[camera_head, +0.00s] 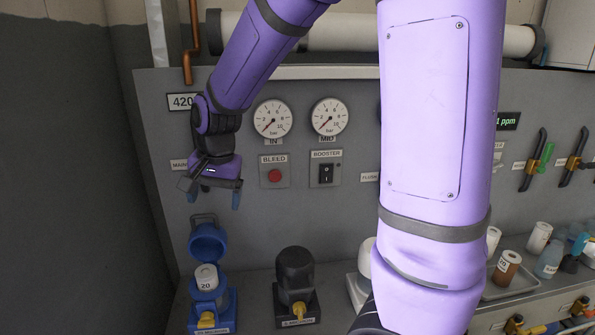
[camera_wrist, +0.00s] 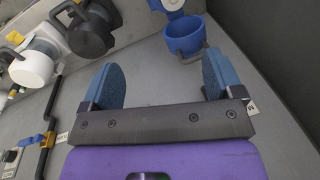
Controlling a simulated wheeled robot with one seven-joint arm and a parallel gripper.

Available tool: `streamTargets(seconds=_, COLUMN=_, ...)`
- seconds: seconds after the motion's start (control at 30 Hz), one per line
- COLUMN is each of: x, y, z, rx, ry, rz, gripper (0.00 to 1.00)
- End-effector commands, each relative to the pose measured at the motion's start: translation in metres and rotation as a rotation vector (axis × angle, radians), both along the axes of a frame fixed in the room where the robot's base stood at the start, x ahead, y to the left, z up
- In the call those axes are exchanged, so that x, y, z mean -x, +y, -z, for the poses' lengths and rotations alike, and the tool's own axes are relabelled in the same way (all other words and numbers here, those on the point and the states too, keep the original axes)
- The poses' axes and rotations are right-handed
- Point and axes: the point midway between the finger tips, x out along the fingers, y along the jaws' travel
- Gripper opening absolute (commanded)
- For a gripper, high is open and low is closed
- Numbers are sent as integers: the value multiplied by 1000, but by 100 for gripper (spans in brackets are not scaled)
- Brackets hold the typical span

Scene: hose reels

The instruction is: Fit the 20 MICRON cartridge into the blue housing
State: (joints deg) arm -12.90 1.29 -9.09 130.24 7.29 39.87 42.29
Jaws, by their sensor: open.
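The blue housing (camera_head: 224,304) stands at the lower left in the head view, its blue lid (camera_head: 207,244) swung up and back. A white cartridge (camera_head: 206,283) marked 20 stands upright in the housing, its top showing; how deep it sits is hidden. My gripper (camera_head: 213,197) is open and empty, above and apart from the lid, near the panel. In the wrist view, my gripper (camera_wrist: 166,80) has its two blue fingers spread with nothing between them. The open lid (camera_wrist: 185,38) shows beyond them, and part of the housing (camera_wrist: 172,5) is at the top edge.
A black housing (camera_head: 295,272) stands right of the blue one, with a partly hidden white housing (camera_head: 366,258) further right. A tray (camera_head: 515,285) with a brown cartridge (camera_head: 506,268) is at the right. The gauge panel (camera_head: 350,205) rises behind; my arm covers part of it.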

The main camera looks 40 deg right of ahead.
Motion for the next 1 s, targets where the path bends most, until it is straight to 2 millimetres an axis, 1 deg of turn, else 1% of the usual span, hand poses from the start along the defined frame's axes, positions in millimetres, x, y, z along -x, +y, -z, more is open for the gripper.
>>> streamTargets(seconds=0.03, x=12, y=-4, z=-15, rx=1, ry=-26, rz=-38, gripper=86)
streamTargets(seconds=0.2, x=52, y=-15, z=-53, rx=26, ry=-103, rz=-189, gripper=86)
streamTargets(seconds=0.3, x=77, y=-20, z=-72, rx=52, ry=-147, rz=-275, gripper=86)
streamTargets(seconds=0.5, x=130, y=-30, z=-100, rx=127, ry=-230, rz=-447, gripper=86)
streamTargets(seconds=0.7, x=179, y=-37, z=-115, rx=224, ry=-298, rz=-598, gripper=86)
streamTargets(seconds=0.8, x=197, y=-39, z=-117, rx=264, ry=-316, rz=-652, gripper=86)
streamTargets(seconds=0.9, x=209, y=-40, z=-118, rx=293, ry=-328, rz=-688, gripper=86)
streamTargets(seconds=1.0, x=214, y=-41, z=-118, rx=308, ry=-330, rz=-707, gripper=86)
